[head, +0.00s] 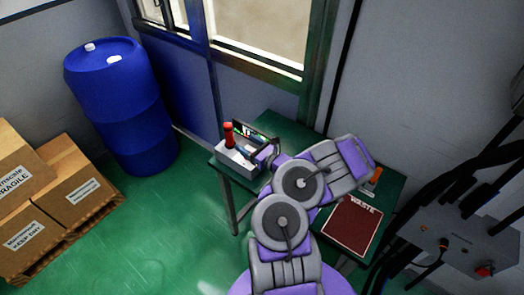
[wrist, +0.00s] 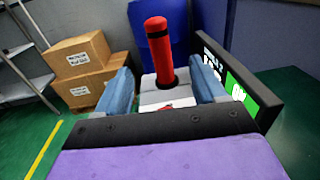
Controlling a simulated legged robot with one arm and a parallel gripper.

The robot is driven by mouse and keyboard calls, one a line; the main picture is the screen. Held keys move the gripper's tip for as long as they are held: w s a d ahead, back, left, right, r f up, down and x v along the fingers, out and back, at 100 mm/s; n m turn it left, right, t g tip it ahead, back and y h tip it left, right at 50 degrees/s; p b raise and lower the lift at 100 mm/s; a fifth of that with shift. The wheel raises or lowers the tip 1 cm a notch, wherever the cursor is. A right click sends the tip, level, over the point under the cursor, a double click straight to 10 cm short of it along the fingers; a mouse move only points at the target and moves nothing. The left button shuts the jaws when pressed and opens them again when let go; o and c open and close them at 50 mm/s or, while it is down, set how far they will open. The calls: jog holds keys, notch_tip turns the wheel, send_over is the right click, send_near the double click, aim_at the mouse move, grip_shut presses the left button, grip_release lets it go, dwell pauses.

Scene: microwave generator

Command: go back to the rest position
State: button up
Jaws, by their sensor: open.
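My gripper (wrist: 163,82) is open, with its two blue fingers apart in the wrist view. A red cylinder with a black band (wrist: 158,50) stands upright on a white-grey box (wrist: 167,98), beyond and between the fingers in that view. I cannot tell whether the fingers touch it. In the head view my purple and grey arm reaches over the green table (head: 285,128). The red cylinder (head: 228,134) and its box (head: 236,166) are at the table's left end, with my gripper (head: 254,153) close to the right.
A black-framed panel (wrist: 240,88) with a green patch stands right of the fingers. A dark red WASTE mat (head: 352,229) lies on the table's right part. A blue barrel (head: 120,105) and cardboard boxes (head: 80,185) stand left. A grey control box (head: 455,245) with cables is right.

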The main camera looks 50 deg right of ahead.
jog(key=s+p, duration=0.1)
jog(key=s, duration=0.6)
